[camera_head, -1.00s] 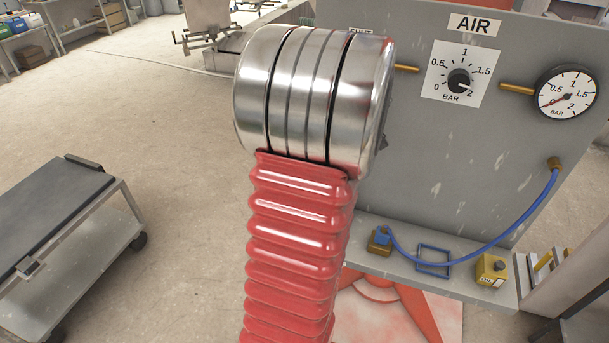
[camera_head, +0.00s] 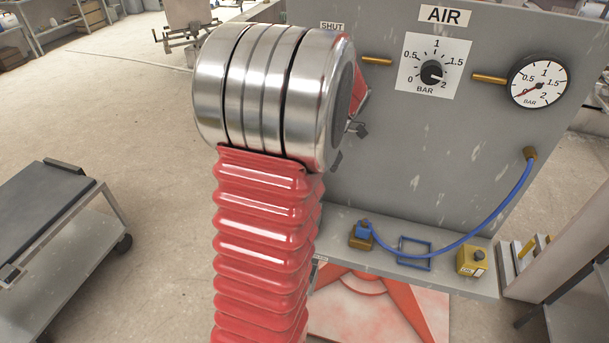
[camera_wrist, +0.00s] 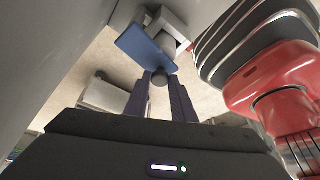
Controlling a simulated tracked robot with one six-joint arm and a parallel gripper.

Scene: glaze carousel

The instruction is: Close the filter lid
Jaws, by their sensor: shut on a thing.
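In the wrist view a flat blue plate (camera_wrist: 135,42), which looks like the filter lid, sits tilted by a pale grey box-like housing (camera_wrist: 166,24). The housing's edge shows beside the plate, so the lid does not look flat on it; the exact angle is unclear. My gripper (camera_wrist: 160,80) has its two dark fingers shut on a small dark round knob (camera_wrist: 158,77) at the near edge of the blue plate.
A grey panel bears an AIR dial (camera_head: 432,72), a pressure gauge (camera_head: 538,80) and a SHUT label (camera_head: 332,27). A blue hose (camera_head: 490,235) loops down to the panel's shelf (camera_head: 400,272), where a yellow box (camera_head: 472,261) stands. A cart (camera_head: 60,230) stands left; floor between is clear.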

